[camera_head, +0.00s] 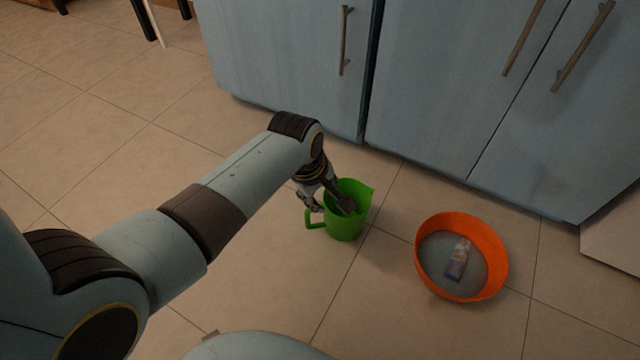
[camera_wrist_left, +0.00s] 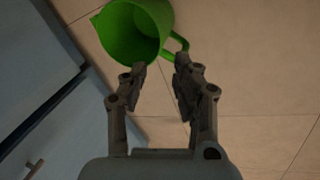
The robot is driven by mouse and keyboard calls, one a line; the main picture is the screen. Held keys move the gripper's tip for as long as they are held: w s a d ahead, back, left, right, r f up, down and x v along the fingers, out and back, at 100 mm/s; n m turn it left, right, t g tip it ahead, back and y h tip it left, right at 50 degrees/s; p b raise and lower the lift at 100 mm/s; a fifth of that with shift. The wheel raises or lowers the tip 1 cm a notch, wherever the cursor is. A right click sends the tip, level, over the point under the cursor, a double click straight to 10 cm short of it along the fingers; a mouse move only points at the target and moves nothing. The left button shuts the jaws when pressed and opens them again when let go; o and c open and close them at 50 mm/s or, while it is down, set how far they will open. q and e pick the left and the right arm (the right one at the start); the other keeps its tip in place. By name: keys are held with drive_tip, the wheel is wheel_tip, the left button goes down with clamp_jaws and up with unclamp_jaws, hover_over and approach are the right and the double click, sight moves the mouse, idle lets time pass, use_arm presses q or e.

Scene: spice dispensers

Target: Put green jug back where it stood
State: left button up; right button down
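The green jug (camera_head: 345,222) stands upright on the tiled floor in the head view, its handle toward the left. It also shows at the top of the left wrist view (camera_wrist_left: 135,30), its mouth and handle in sight. My left gripper (camera_head: 333,203) is at the jug's rim on the handle side. In the head view one finger reaches over the mouth and the other is outside near the handle. In the left wrist view the gripper (camera_wrist_left: 160,68) has its fingers apart, with a clear gap between the tips. My right gripper is not in view.
An orange bowl (camera_head: 426,270) with a small packet (camera_head: 459,259) in it sits on the floor right of the jug. Blue-grey cabinets (camera_head: 430,100) with long handles stand behind. Dark furniture legs (camera_head: 142,18) are at the upper left. The floor left of the jug is mostly clear.

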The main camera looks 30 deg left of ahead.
use_arm(q)
drive_tip(key=shift+s+r+p, duration=0.25)
drive_tip(key=shift+r+p, duration=0.05)
drive_tip(key=shift+r, duration=0.4)
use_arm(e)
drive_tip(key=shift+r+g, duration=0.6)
use_arm(q)
drive_tip(key=s+a+r+m+t, duration=0.1)
drive_tip(key=s+a+r+m, duration=0.2)
drive_tip(key=s, duration=0.4)
drive_tip(key=s+a+r+m+t, duration=0.1)
drive_tip(key=s+a+m, duration=0.25)
drive_tip(key=s, duration=0.35)
drive_tip(key=s+r+m+t, duration=0.2)
drive_tip(key=s+r+m, duration=0.5)
drive_tip(key=r, duration=0.3)
drive_tip(key=shift+s+r+y, duration=0.25)
drive_tip(key=shift+r+y, duration=0.05)
drive_tip(key=shift+r, duration=0.05)
drive_tip(key=shift+m, duration=0.25)
